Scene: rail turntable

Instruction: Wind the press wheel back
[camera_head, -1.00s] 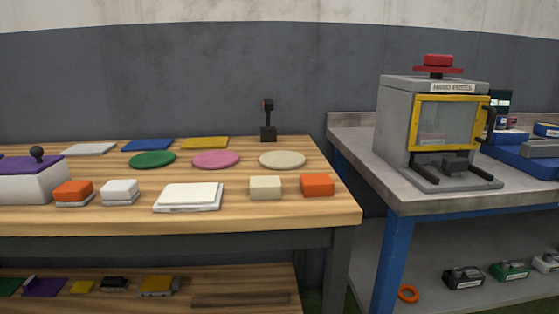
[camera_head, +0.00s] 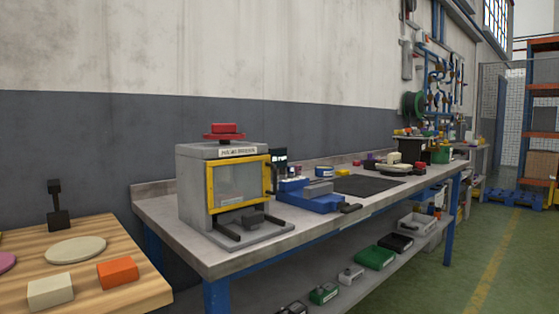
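The hand press (camera_head: 205,155) is a grey box standing on the grey workbench (camera_head: 185,238), near its left end. Its red wheel (camera_head: 223,135) sits flat on top, with a red block at its centre. A yellow-framed clear door (camera_head: 238,184) covers the press front and looks shut, with a dark handle at its right edge. A dark block between two rails lies at the press's foot. Neither of my grippers shows in the camera_head view.
A blue vise-like tool (camera_head: 318,201) and a dark mat (camera_head: 368,185) lie right of the press. A wooden table (camera_head: 130,240) with coloured blocks and discs stands at lower left. Boxes fill the bench's lower shelf. The green floor (camera_head: 455,275) at right is clear.

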